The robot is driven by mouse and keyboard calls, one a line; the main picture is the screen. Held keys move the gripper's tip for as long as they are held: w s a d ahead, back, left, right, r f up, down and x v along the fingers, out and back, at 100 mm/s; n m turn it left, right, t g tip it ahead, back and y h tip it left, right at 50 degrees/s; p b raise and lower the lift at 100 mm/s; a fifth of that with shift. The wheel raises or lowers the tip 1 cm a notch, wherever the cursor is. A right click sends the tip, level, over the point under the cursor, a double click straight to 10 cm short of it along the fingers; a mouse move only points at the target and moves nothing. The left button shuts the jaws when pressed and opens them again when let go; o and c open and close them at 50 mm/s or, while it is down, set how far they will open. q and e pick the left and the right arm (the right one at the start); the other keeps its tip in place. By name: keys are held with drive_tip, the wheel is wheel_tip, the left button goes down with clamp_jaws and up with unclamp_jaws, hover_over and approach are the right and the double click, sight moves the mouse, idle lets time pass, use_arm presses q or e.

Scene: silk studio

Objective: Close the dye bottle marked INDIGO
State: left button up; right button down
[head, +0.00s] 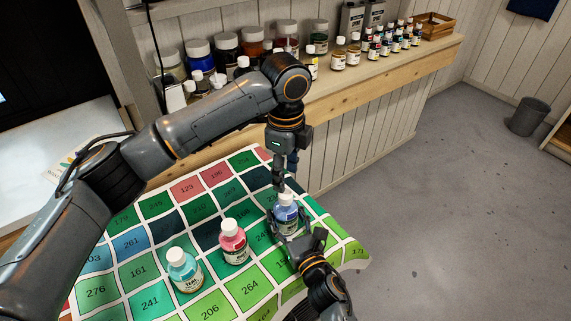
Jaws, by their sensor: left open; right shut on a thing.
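A small bottle of blue dye (288,226) stands upright on the patterned cloth, with a white cap (285,198) on top; its label is too small to read. My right gripper (290,238) is shut on the body of this bottle from the front. My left gripper (279,187) is open and points down at the cap from above; I cannot tell whether its fingers touch it. A red dye bottle (233,246) and a teal dye bottle (184,272) stand to the left, both with white caps.
The cloth of numbered colour squares (210,306) covers the table. A wooden shelf (380,78) behind holds many jars and small bottles, and a wooden crate (432,26). A grey bin (528,117) stands on the open floor at right.

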sight(286, 194)
use_arm(q)
drive_tip(key=n, duration=0.4)
drive_tip(key=shift+r+n, duration=0.15)
drive_tip(key=shift+n, duration=0.15)
drive_tip(key=n, duration=0.4)
drive_tip(key=shift+r+n, duration=0.1)
drive_tip(key=shift+n, duration=0.2)
drive_tip(key=n, duration=0.6)
drive_tip(key=shift+r+n, duration=0.25)
drive_tip(key=shift+n, duration=0.05)
drive_tip(key=n, duration=0.6)
drive_tip(key=shift+r+n, duration=0.15)
drive_tip(key=shift+n, duration=0.15)
drive_tip(key=n, duration=0.4)
drive_tip(key=shift+r, duration=0.15)
drive_tip(key=n, duration=0.4)
drive_tip(key=shift+r, duration=0.1)
drive_tip(key=shift+f, duration=4.05)
